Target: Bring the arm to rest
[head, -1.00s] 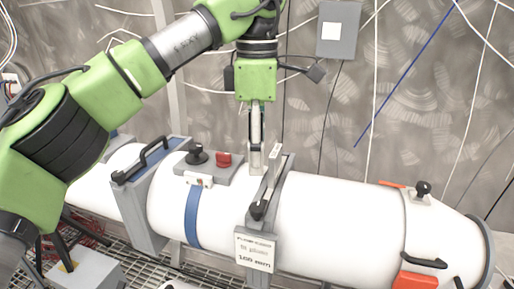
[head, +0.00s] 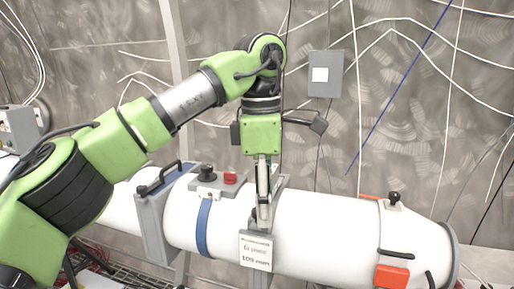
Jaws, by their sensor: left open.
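My left arm comes in from the left. Its green and black gripper (head: 264,218) points straight down in front of the grey clamp collar on the white pipe (head: 325,225). The fingers are open, seen nearly edge-on, with nothing visible between them. They overlap the collar's black handle and upright grey part (head: 281,183) in the picture, hiding much of them. I cannot tell whether they touch. A white label (head: 256,251) hangs on the collar below the fingertips. My right gripper is not in view.
Left along the pipe are another grey collar (head: 152,220), a blue band (head: 203,228) and a red button (head: 230,178). An orange-red block (head: 392,276) is at the right end. A grey box (head: 325,73) and loose cables are on the wall behind.

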